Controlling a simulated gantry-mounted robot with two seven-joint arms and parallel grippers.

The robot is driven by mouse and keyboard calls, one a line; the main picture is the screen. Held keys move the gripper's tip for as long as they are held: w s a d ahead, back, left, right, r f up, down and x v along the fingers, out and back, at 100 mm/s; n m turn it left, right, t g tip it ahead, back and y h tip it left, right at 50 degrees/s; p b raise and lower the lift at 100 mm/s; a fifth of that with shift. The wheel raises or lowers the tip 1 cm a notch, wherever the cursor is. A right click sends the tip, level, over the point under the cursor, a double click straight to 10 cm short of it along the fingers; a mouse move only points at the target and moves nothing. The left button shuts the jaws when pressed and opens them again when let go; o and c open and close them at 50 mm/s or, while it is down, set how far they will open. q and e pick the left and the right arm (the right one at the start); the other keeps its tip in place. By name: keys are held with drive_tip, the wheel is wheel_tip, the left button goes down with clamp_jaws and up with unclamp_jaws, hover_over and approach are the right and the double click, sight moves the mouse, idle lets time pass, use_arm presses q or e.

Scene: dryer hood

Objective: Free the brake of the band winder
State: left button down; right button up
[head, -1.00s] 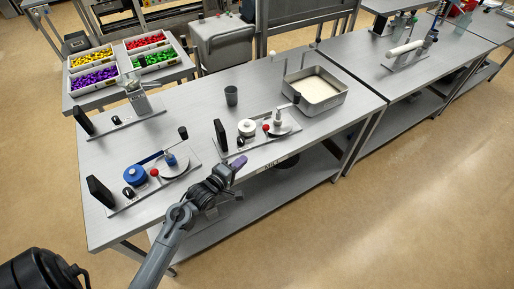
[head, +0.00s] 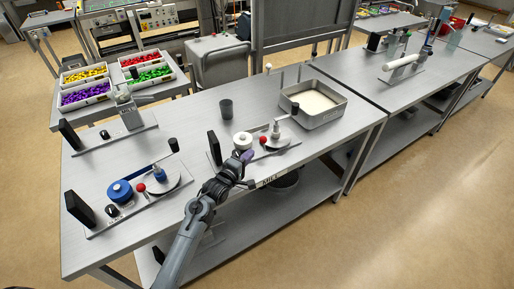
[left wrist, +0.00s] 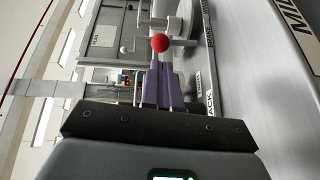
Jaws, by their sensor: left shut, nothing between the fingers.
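Two similar winders stand on the near bench. One has a white roll (head: 242,140), a grey disc with an upright post (head: 276,130), and a red ball knob (head: 263,140). The other, to the left, has a blue roll (head: 120,191) and its own red knob (head: 141,188). I cannot tell which is the band winder. My left gripper (head: 247,156) has purple fingers, shut and empty, at the front of the white-roll winder. In the left wrist view a red knob (left wrist: 160,43) shows just beyond the fingertips (left wrist: 160,66); contact is unclear. My right gripper is out of view.
A metal tray of pale material (head: 315,105) stands right of the white-roll winder. Black upright plates (head: 79,208) rise at the winders' left ends. Bins of coloured pieces (head: 86,97) sit on the back table.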

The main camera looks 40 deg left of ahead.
sight(261, 142)
use_arm(q)
drive_tip(key=shift+w+a+f+b, duration=0.1)
drive_tip(key=shift+w+a, duration=0.05)
drive_tip(key=shift+w, duration=0.9)
drive_tip(key=shift+w+a+f+b, duration=0.1)
drive_tip(key=shift+w+a+b, duration=0.1)
drive_tip(key=shift+w, duration=0.85)
drive_tip(key=shift+w+a+f+b, duration=0.1)
drive_tip(key=shift+w+a, duration=0.05)
drive_tip(key=shift+w, duration=0.9)
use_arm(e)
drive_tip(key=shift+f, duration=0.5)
